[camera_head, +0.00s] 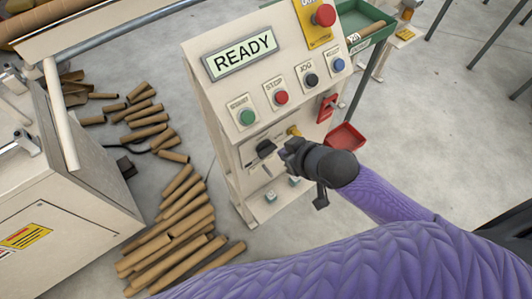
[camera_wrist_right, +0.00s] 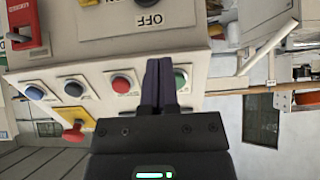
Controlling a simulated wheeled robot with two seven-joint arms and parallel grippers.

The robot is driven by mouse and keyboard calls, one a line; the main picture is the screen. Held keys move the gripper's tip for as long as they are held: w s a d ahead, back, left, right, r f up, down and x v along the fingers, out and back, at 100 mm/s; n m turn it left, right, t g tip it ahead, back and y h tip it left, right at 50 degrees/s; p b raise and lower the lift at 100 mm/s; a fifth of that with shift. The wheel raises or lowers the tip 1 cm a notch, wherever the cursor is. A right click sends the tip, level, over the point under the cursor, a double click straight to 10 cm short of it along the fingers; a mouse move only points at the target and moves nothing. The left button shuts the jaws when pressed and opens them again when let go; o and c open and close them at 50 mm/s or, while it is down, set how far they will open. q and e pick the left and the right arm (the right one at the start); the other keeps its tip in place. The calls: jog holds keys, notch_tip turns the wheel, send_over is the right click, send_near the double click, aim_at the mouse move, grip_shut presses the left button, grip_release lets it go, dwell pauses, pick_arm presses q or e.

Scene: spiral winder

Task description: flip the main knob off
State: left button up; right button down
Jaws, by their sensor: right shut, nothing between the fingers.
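The main knob (camera_head: 265,148) is a dark knob low on the front of the cream control panel in the head view. Its exact angle is too small to tell. In the right wrist view, part of a dark piece shows at the top edge near an upside-down OFF label (camera_wrist_right: 151,20). My right gripper (camera_head: 285,151) is just right of the knob in the head view, apart from it as far as I can see. Its dark fingers (camera_wrist_right: 158,66) are pressed together and empty, over the panel below the OFF label in the wrist view. My left gripper is not in view.
The panel carries a READY display (camera_head: 240,55), green (camera_head: 247,117), red (camera_head: 281,97), black and blue buttons, and a red emergency stop (camera_head: 324,15). A yellow piece (camera_head: 293,131) and red holder (camera_head: 327,107) are beside the knob. Cardboard tubes (camera_head: 170,235) lie left on the floor.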

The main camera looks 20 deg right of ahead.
jog(key=b, duration=0.6)
send_over(262, 153)
jog(key=s, duration=0.2)
notch_tip(262, 153, down, 8)
jog(key=shift+s+d+f+b, duration=0.1)
jog(key=shift+d+f+b, duration=0.1)
jog(key=shift+f, duration=0.4)
jog(key=shift+s+d+f+b, duration=0.1)
jog(key=shift+d+f+b, duration=0.05)
jog(key=shift+f, duration=0.85)
